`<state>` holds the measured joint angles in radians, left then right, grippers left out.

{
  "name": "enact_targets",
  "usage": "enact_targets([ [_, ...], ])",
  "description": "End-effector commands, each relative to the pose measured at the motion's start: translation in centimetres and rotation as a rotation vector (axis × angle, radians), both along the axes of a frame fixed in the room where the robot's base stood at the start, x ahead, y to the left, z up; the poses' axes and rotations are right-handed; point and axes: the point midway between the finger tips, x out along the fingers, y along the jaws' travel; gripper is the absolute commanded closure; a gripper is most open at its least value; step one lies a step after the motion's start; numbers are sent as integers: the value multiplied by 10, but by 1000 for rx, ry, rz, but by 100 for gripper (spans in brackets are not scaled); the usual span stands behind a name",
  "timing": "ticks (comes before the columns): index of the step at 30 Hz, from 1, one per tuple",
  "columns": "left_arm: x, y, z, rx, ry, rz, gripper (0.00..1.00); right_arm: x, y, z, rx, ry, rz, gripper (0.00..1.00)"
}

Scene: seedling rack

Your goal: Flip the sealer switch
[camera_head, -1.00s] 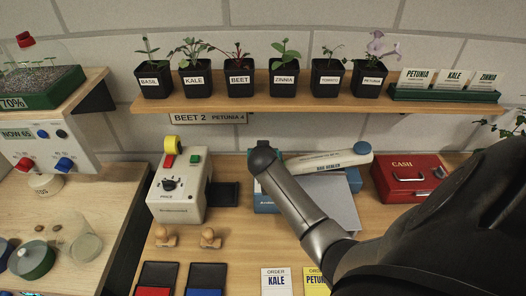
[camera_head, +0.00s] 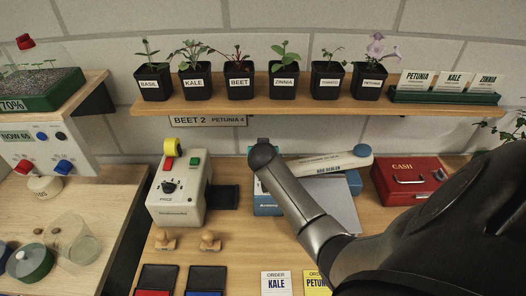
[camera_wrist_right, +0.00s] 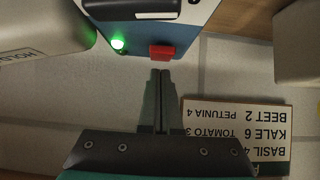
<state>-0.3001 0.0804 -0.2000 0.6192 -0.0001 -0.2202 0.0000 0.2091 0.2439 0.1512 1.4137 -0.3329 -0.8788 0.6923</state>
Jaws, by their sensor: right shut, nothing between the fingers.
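The bag sealer has a pale lever arm (camera_head: 325,163) with a blue knob over a blue base (camera_head: 266,204), partly hidden behind my right arm in the head view. In the right wrist view, a blue panel (camera_wrist_right: 190,36) carries a red switch (camera_wrist_right: 162,52) and a lit green lamp (camera_wrist_right: 118,43). My right gripper (camera_wrist_right: 162,74) is shut and empty, its fingertips right beside the red switch. I cannot tell whether they touch it. In the head view the right fingers are hidden. My left gripper is not in view.
A label machine (camera_head: 178,190) stands left of the sealer and a red cash box (camera_head: 408,180) right of it. A shelf (camera_head: 250,104) with several potted seedlings runs above. In the right wrist view, a printed sign (camera_wrist_right: 240,130) is close beside my gripper.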

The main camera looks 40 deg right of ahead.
Motion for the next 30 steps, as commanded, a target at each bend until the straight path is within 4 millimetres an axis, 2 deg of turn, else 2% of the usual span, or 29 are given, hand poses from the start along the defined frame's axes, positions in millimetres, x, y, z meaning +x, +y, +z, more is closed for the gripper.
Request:
enact_targets([
  [5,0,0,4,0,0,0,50,-9,8,9,1,-1,2,100],
  [30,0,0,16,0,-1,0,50,-83,70,81,2,-1,1,100],
])
